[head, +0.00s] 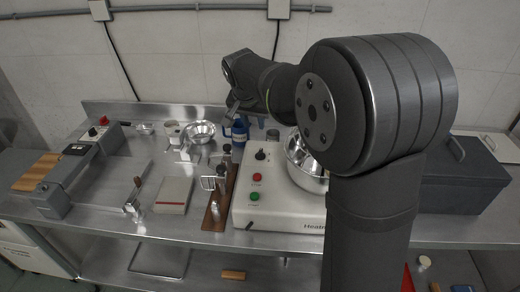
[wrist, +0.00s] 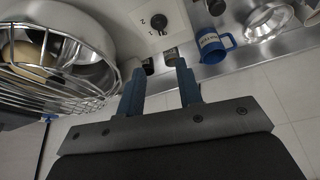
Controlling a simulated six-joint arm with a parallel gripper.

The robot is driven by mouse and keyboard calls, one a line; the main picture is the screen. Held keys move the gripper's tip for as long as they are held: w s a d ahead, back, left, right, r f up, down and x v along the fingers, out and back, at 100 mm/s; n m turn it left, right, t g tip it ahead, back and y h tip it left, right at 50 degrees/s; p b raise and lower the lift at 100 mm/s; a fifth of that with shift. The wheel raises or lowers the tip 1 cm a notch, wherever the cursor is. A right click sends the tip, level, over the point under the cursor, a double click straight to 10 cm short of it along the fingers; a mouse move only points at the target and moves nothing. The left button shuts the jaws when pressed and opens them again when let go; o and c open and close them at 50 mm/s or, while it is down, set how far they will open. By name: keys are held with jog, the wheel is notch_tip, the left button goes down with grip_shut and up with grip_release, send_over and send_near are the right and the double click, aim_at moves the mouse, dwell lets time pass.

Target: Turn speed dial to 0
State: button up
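The speed dial (head: 260,154) is a black knob on the top of the white machine base (head: 285,215), behind a red button (head: 257,177) and a green button (head: 254,196). In the wrist view the dial (wrist: 160,22) is at the top edge, on a pale plate with small marks that look like 1 and 2. Its setting is too small to read. My gripper (wrist: 156,72) has its two blue-grey fingers apart with nothing between them. The dial lies beyond the fingertips, not touched. In the head view my gripper (head: 233,112) is above and behind the dial.
A metal bowl (head: 305,166) with a wire guard (wrist: 85,85) stands right of the dial. A blue mug (wrist: 212,45) and a steel bowl (wrist: 268,24) are near the back wall. A grey box (head: 460,175) stands at right.

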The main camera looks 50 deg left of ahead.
aim_at(260, 151)
jog(key=x, duration=1.7)
jog(key=shift+w+a+f, duration=0.1)
jog(key=shift+w, duration=0.05)
jog(key=shift+c, duration=0.4)
grip_shut()
